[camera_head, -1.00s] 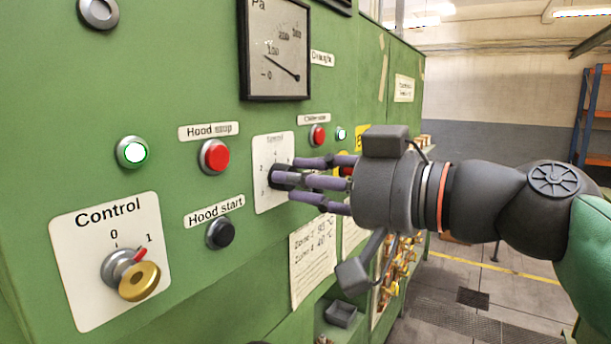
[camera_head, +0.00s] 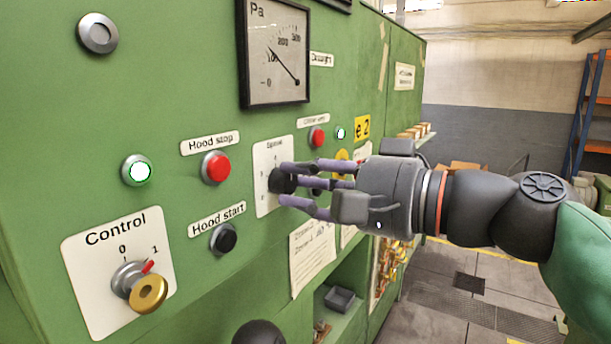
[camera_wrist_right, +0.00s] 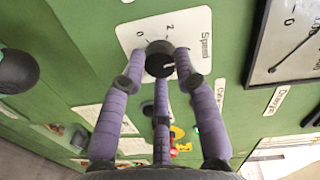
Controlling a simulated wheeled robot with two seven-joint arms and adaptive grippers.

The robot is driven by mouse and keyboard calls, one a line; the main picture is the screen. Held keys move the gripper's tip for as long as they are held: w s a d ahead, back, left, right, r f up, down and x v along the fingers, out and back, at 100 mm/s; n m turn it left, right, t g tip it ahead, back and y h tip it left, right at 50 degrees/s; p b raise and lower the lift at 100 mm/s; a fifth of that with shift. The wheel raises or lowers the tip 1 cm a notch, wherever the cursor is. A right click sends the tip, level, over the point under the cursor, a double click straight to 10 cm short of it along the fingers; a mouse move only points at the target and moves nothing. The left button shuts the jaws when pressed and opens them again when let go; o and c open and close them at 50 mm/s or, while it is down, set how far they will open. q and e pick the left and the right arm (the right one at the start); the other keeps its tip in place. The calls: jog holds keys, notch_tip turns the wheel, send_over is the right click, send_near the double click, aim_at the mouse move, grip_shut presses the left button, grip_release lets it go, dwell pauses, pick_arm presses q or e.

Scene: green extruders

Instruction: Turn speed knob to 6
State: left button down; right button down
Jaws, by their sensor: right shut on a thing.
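The speed knob (camera_head: 277,181) is small, black and round, on a white plate labelled Speed (camera_head: 265,200) on the green panel. My right gripper (camera_head: 291,183) reaches in from the right with its purple fingers around the knob and is shut on it. In the right wrist view, the knob (camera_wrist_right: 158,56) sits between the fingertips of my right gripper (camera_wrist_right: 160,78). The 0 and 2 marks show there beside the knob; the other marks are hidden or too small. I cannot read the knob's pointer. My left gripper is not in view.
Close by are the red Hood stop button (camera_head: 216,167), the black Hood start button (camera_head: 223,239) and the Control switch (camera_head: 140,285). A pressure gauge (camera_head: 274,55) hangs above. A dark round shape (camera_head: 259,333) shows at the bottom edge. The room right of the panel is open.

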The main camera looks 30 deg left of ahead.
jog(key=m+p, duration=0.1)
jog(key=m, duration=0.2)
jog(key=m+p, duration=0.2)
jog(key=m, duration=0.2)
jog(key=shift+w+g, duration=0.1)
jog(key=shift+g, duration=0.2)
jog(key=m+p, duration=0.2)
jog(key=m, duration=0.3)
jog(key=shift+f+m+y, duration=0.15)
jog(key=shift+m+y, duration=0.15)
jog(key=c, duration=0.9)
grip_release()
jog(key=d, duration=1.2)
